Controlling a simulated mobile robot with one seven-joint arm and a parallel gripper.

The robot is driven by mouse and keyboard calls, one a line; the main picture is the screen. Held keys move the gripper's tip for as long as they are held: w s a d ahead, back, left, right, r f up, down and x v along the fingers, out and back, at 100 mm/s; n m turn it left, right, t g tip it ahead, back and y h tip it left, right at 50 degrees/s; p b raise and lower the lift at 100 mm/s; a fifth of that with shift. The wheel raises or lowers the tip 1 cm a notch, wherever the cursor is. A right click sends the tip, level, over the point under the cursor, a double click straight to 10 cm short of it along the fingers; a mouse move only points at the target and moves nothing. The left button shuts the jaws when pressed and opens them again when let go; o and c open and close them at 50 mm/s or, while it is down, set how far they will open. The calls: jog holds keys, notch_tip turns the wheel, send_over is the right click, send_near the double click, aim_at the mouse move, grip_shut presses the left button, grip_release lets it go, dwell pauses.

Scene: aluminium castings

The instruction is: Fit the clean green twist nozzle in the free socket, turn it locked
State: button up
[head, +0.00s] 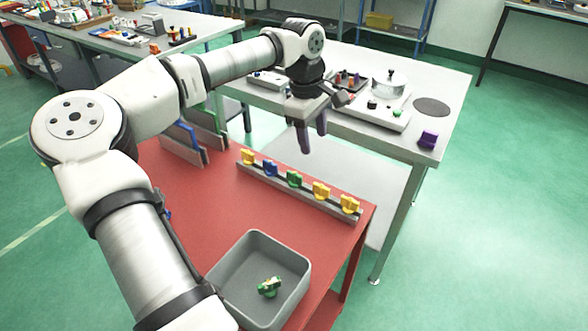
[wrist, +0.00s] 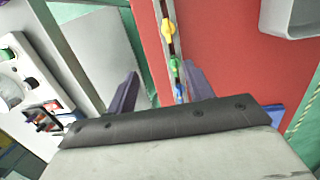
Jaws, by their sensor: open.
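A green nozzle (head: 294,179) stands in a dark rail on the red table, between a blue nozzle and a yellow one; it also shows in the wrist view (wrist: 174,64). Another green piece (head: 269,287), with yellowish-brown patches, lies in the grey bin. My gripper (head: 312,140) is open and empty, its purple fingers pointing down near the edge between the red table and the grey bench; in the wrist view (wrist: 160,72) the rail lies close to its right finger. A white fixture (head: 378,122) with a silver dome sits on the bench. I cannot make out a free socket.
The rail (head: 328,202) also holds blue and several yellow pieces. The grey bin (head: 290,244) stands at the red table's front. Upright panels (head: 183,145) stand at its back left. A purple block (head: 428,139) and dark disc (head: 432,106) sit at the bench's right.

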jog(key=y, duration=0.2)
send_over(294, 173)
jog(key=f, duration=0.2)
jog(key=f+p, duration=0.1)
jog(key=f, duration=0.2)
jog(key=s+f, duration=0.1)
jog(key=f, duration=0.2)
jog(key=shift+a, duration=0.1)
jog(key=shift+w+f+p, duration=0.25)
jog(key=shift+f+p, duration=0.35)
jog(key=shift+f, duration=1)
jog(key=shift+w+f+p, duration=0.2)
jog(key=shift+f+p, duration=0.4)
jog(key=shift+f, duration=1)
jog(key=shift+d, duration=0.2)
jog(key=c, duration=1.1)
jog(key=shift+o, duration=0.2)
jog(key=shift+r, duration=0.15)
notch_tip(294, 173, up, 20)
jog(key=b, duration=0.3)
